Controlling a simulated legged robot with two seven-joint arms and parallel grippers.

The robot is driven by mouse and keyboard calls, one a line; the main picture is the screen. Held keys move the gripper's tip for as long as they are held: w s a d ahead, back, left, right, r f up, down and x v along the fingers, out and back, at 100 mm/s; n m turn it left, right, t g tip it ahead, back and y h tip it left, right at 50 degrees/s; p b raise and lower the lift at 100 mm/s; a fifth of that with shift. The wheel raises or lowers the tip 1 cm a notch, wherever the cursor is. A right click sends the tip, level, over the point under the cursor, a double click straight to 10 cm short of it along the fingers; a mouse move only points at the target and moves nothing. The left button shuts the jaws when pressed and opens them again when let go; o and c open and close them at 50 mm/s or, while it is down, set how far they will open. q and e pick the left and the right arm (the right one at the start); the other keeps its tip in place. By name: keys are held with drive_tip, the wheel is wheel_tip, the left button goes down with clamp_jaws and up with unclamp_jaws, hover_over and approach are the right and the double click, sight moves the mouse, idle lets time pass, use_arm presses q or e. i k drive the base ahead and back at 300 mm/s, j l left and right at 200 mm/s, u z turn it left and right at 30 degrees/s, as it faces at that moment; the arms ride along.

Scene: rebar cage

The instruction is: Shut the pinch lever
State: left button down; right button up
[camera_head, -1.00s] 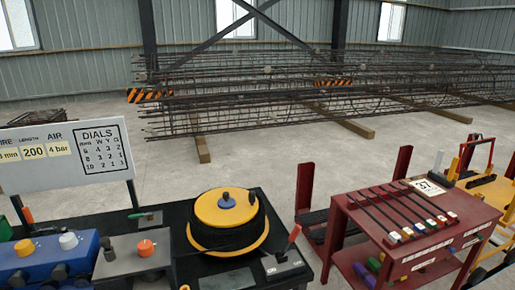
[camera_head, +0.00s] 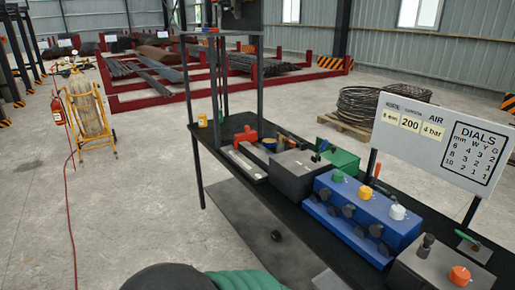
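I cannot tell for certain which part is the pinch lever. A small lever with a green handle (camera_head: 467,237) stands on a plate at the right end of the black bench (camera_head: 297,210), left of the sign's right post. A grey box (camera_head: 298,174) with a small dark knob on top sits left of the blue valve box (camera_head: 362,212). The blue box carries green, orange and white knobs on top and several black knobs along its front. Another grey box (camera_head: 437,264) with an orange knob is at the lower right. Neither gripper is in view.
A white sign (camera_head: 437,138) reads 200, 4 bar and DIALS. A yellow cart with cylinder (camera_head: 88,110) and a red extinguisher (camera_head: 57,110) stand left. The left floor is mostly clear, with a red hose.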

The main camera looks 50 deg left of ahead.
sight(326, 141)
drive_tip(key=u, duration=1.2)
